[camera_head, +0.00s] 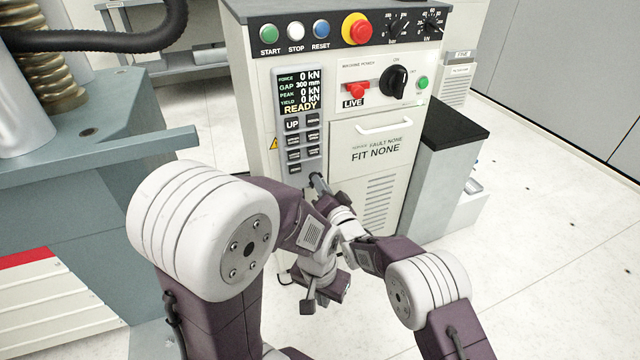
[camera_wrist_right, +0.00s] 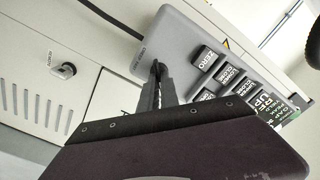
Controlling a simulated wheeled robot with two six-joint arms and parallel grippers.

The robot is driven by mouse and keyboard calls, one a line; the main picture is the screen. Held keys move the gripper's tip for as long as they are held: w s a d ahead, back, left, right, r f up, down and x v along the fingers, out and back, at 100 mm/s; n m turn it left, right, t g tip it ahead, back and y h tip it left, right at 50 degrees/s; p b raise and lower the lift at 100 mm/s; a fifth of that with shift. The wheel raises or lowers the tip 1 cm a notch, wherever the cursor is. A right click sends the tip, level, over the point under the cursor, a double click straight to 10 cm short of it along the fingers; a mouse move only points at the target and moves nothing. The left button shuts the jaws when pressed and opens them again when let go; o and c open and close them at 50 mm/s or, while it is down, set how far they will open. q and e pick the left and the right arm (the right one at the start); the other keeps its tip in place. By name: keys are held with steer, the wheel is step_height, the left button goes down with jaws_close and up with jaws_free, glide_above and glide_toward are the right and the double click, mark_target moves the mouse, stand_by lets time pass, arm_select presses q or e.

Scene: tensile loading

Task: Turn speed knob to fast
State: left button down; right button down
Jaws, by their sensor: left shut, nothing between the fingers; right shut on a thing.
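The grey handset panel (camera_head: 291,179) with a display and several dark buttons is on the front of the white machine cabinet. It also shows in the right wrist view (camera_wrist_right: 185,42), where the speed knob is hidden behind my fingers. My right gripper (camera_head: 318,182) is at the panel's lower right part. In the right wrist view its fingers (camera_wrist_right: 157,72) are shut at the bare lower end of the panel, on what seems to be the knob. The knob's setting cannot be read. My left gripper (camera_head: 308,305) hangs low before the cabinet, shut and empty.
Start, stop and reset buttons (camera_head: 295,30) and a red emergency stop (camera_head: 357,29) line the cabinet top. A blue-grey machine bench (camera_head: 100,150) stands left.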

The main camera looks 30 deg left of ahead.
steer(key=shift+f, duration=0.1)
steer(key=c, duration=1.6)
jaws_free()
steer(key=shift+s+d, duration=0.1)
steer(key=b+v, duration=0.8)
steer(key=b, duration=0.1)
steer(key=shift+s+d, duration=0.3)
